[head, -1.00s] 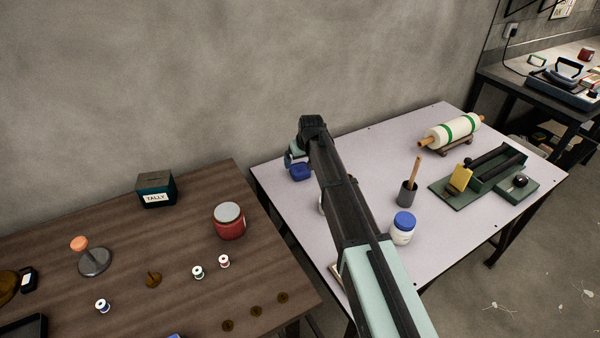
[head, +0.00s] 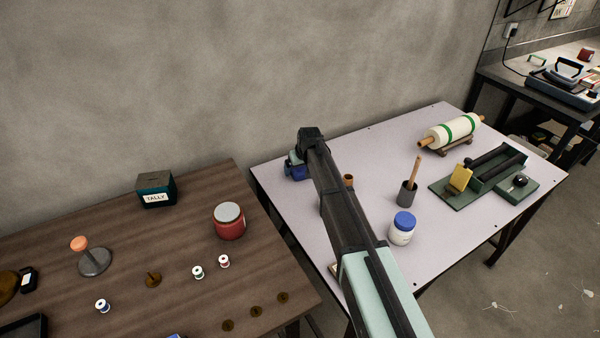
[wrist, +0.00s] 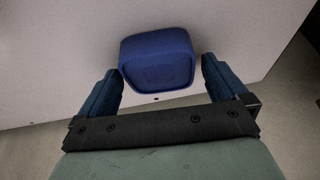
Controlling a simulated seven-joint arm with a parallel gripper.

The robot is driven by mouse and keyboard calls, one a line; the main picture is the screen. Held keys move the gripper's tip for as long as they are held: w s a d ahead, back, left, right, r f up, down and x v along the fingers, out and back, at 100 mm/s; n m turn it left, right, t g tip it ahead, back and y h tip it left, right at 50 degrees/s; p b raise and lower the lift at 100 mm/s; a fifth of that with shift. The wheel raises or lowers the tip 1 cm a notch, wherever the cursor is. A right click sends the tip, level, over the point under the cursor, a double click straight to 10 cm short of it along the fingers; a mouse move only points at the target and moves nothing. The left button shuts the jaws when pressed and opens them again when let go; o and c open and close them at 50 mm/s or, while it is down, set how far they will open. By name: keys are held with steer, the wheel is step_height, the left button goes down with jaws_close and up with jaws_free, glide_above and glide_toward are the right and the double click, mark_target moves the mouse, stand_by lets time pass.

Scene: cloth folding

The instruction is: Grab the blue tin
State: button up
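The blue tin (wrist: 158,60) is a small rounded box on the pale table. In the wrist view it sits between the two fingers of my gripper (wrist: 160,85), with a gap on each side. The fingers are apart, and the tin is at and just beyond their tips. In the head view the tin (head: 296,172) shows at the table's far left corner, partly covered by my gripper (head: 294,160). My arm hides much of the table's middle.
On the pale table (head: 385,150) stand a blue-lidded white jar (head: 401,229), a dark cup with a wooden stick (head: 408,193), a small brown pot (head: 349,181), a striped roll (head: 452,133) and a green tool board (head: 485,172). A wall (head: 220,80) rises close behind.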

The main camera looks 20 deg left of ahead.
steer(key=c, duration=1.2)
steer(key=shift+c, duration=0.2)
